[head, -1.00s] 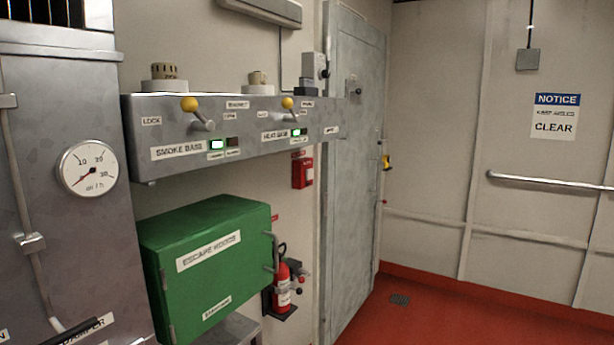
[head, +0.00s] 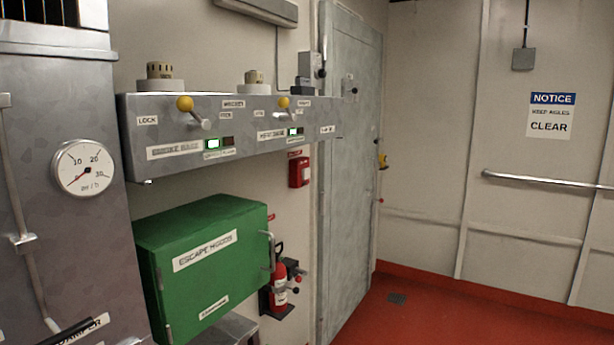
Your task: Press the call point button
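The call point (head: 299,172) is a small red box on the pale wall, below the right end of the grey panel and left of the grey door. A small red label sits just above it. A light patch shows on its front, but the button is too small to make out clearly. Neither of my grippers shows in the head view.
A grey panel (head: 235,128) with two yellow-knobbed levers juts from the wall above. A green escape hoods box (head: 205,265) juts out below. A red extinguisher (head: 279,284) hangs under the call point. Red floor (head: 440,318) is clear at right, before the grey door (head: 347,170).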

